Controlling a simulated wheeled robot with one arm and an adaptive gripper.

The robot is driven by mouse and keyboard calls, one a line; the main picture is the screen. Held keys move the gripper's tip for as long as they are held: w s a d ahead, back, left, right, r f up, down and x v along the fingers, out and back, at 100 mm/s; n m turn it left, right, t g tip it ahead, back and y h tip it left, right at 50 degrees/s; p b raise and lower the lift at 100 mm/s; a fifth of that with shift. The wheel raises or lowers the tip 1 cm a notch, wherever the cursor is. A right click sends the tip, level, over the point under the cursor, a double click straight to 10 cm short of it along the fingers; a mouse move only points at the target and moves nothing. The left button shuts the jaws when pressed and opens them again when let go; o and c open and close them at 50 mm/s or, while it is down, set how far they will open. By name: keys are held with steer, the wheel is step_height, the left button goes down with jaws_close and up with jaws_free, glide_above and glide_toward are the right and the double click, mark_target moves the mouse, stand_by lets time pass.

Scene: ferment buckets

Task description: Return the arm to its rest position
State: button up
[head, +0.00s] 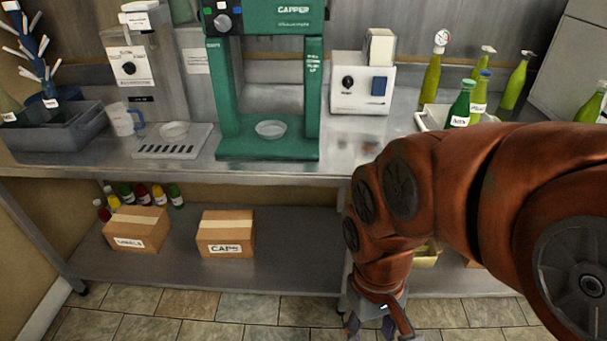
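My arm, rust-orange, comes in from the right side of the head view and bends down in front of the bench. My gripper (381,326) is at the bottom edge of the view, pointing down over the tiled floor, in front of the lower shelf. Its fingers are partly cut off by the picture edge. Two dark fingers show apart from each other, but their tips are not clear. I see nothing held in the visible part of it.
A steel bench (350,166) carries a green capper (268,140), a white device (361,90), a filling machine (130,68), a grey bin (60,135) and several green bottles (431,78). Cardboard boxes (226,233) stand on the lower shelf (185,262). The tiled floor (200,318) at front left is clear.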

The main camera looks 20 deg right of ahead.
step_height(320, 180, up, 11)
steer(key=p, duration=0.9)
steer(key=shift+w+p, duration=0.15)
steer(key=shift+p, duration=0.2)
steer(key=shift+f, duration=0.1)
steer(key=shift+c, duration=0.3)
steer(key=shift+c, duration=0.5)
steer(key=shift+d, duration=0.15)
